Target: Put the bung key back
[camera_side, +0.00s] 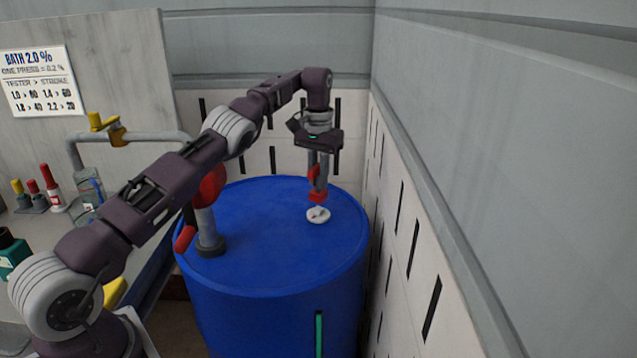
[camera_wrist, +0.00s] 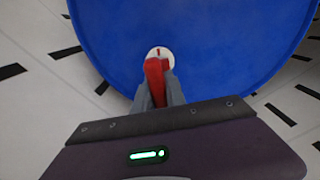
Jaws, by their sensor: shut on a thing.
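The bung key (camera_side: 317,195) is red. My gripper (camera_side: 317,180) is shut on it and points down over the drum top. In the wrist view the red key (camera_wrist: 154,75) shows between my gripper's fingers (camera_wrist: 158,90). The key's lower end is just above or touching a white round bung (camera_side: 318,215) in the blue drum's lid; I cannot tell which. The bung also shows in the wrist view (camera_wrist: 160,52), partly hidden by the key.
The blue drum (camera_side: 270,255) stands against a slotted white wall (camera_side: 400,220) on the right. A pump with a red handle (camera_side: 185,238) rises from its lid at left. A bench on the left holds a tap (camera_side: 115,135), a glass bottle (camera_side: 88,188) and small coloured testers (camera_side: 50,185).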

